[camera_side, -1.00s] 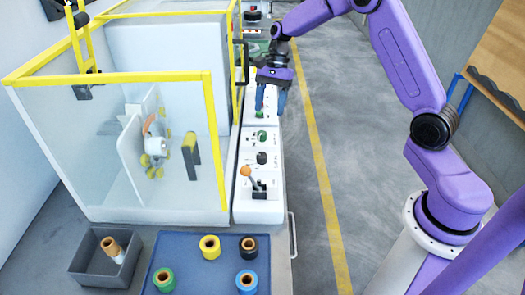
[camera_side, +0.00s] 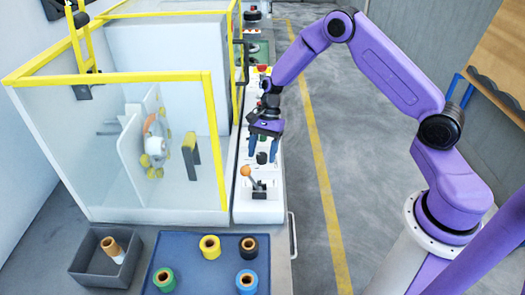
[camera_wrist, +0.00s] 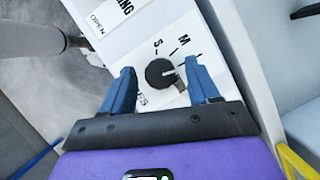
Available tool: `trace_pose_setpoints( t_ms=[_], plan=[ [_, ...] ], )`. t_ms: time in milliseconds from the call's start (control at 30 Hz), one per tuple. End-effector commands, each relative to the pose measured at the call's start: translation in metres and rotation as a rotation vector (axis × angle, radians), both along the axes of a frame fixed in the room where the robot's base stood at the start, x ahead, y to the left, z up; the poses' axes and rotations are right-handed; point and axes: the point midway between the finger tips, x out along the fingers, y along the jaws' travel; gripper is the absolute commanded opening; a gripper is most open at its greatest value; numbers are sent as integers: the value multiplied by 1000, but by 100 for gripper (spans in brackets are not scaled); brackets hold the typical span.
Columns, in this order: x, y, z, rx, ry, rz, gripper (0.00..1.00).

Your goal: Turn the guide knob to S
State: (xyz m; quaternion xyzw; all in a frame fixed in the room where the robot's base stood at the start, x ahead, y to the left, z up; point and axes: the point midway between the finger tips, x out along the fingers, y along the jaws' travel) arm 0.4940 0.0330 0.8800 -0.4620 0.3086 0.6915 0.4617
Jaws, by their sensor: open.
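The guide knob (camera_wrist: 160,73) is a round black dial on a white panel. In the wrist view it sits between my two blue fingers, with a pale mark on its right side. The letter S (camera_wrist: 158,43) is printed above it, and an M (camera_wrist: 184,38) is farther right. The mark does not point at S. My gripper (camera_wrist: 159,72) is open, one finger either side of the knob with gaps between. In the side view my gripper (camera_side: 262,152) is over the control panel, and the knob (camera_side: 261,158) shows between the fingertips. Whether the fingers touch the panel is unclear.
An orange-topped lever (camera_side: 247,172) stands on the panel nearer the camera. A yellow-framed clear guard (camera_side: 212,140) encloses the machine left of the panel. A blue mat (camera_side: 205,275) with several coloured rolls and a grey bin (camera_side: 88,265) lie in front.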

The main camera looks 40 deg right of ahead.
Motion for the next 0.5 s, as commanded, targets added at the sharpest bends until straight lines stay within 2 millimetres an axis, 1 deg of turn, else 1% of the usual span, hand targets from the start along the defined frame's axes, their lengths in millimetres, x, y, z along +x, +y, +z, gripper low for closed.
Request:
trace_pose_setpoints(
  t_ms=[233, 267, 300, 367, 400, 500],
  plan=[
    [0, 0, -1, 0, -1, 0, 60],
    [0, 0, -1, 0, 0, 0, 50],
    [0, 0, -1, 0, 0, 0, 37],
    [0, 0, 0, 0, 0, 0, 18],
    [0, 0, 0, 0, 0, 0, 5],
    [0, 0, 0, 0, 0, 0, 5]
  ],
)
